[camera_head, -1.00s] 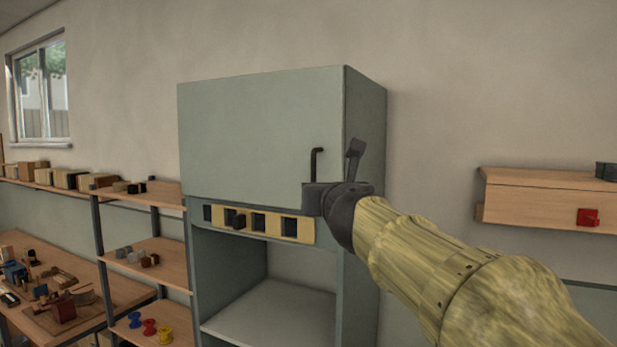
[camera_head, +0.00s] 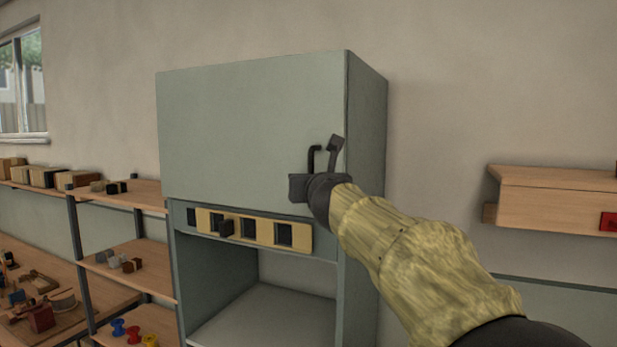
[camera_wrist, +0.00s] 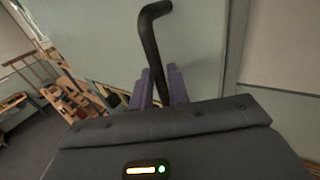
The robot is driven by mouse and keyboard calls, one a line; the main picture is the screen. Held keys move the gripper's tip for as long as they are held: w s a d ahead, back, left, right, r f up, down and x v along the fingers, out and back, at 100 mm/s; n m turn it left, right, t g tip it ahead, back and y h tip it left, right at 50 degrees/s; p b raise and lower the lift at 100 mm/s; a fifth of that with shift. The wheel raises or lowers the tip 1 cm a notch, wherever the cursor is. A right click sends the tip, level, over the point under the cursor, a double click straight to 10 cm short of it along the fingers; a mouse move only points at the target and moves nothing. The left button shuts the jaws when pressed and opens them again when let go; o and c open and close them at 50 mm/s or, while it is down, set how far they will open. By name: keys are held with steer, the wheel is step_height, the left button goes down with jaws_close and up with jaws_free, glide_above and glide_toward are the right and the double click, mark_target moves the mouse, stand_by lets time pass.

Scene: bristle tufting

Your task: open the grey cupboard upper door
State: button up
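The grey cupboard (camera_head: 255,125) stands in the middle of the head view. Its upper door (camera_head: 240,120) lies flush with the cupboard front, closed. A black bar handle (camera_head: 313,158) is at the door's lower right; it also shows in the wrist view (camera_wrist: 150,35). My gripper (camera_head: 312,180) is at the lower part of this handle. In the wrist view its two purple fingers (camera_wrist: 161,86) stand close on either side of the handle, with the bar between them. The handle's lower end is hidden by the fingers and gripper body.
Below the door is a panel (camera_head: 253,229) with dark square openings, above an open compartment (camera_head: 265,315). Wooden shelves (camera_head: 125,192) with small items stand on the left. A wooden wall box (camera_head: 550,200) is on the right. Bare wall lies between it and the cupboard.

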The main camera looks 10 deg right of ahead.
steer(key=shift+w+d, duration=0.1)
steer(key=shift+w, duration=0.6)
steer(key=shift+s+r, duration=0.1)
steer(key=shift+s, duration=0.15)
jaws_close()
